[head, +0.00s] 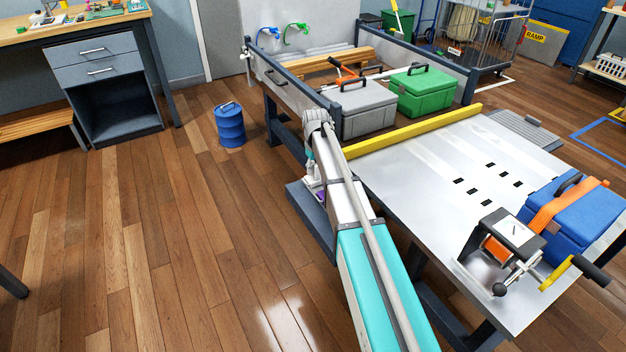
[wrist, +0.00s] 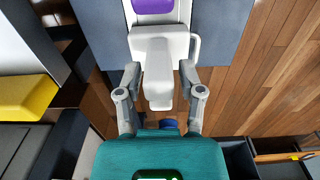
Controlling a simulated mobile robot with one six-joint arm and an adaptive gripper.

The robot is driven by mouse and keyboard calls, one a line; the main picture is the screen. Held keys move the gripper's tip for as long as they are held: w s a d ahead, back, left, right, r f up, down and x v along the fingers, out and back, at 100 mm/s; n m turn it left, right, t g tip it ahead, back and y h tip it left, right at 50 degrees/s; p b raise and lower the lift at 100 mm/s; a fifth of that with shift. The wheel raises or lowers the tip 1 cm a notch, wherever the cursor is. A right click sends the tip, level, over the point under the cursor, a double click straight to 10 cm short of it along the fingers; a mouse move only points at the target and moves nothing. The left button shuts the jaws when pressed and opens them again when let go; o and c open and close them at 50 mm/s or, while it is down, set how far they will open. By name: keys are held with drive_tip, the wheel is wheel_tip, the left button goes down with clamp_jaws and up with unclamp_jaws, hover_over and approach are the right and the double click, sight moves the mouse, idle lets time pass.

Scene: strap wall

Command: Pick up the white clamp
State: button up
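In the wrist view the white clamp (wrist: 158,62) shows as a white block with a loop on its right side. A purple part (wrist: 153,5) framed in white adjoins it at the top edge. My gripper (wrist: 160,78) is open, with one finger on each side of the clamp's narrow lower end. I see a gap at each finger; contact is not clear. In the head view the white and purple item (head: 317,194) shows low beside my arm, over the blue-grey shelf (head: 312,222). My gripper is mostly hidden there by my arm.
The steel bench (head: 420,170) with a yellow bar (head: 412,131) stands close to the right of my arm. A grey case (head: 366,110) and green case (head: 421,92) sit behind it. A blue drum (head: 230,126) stands left. The floor (head: 130,240) at left is clear.

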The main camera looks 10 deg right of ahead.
clamp_jaws()
drive_tip(key=shift+r, duration=0.15)
wheel_tip(320, 180, up, 10)
drive_tip(key=p, duration=1)
idle(0.7)
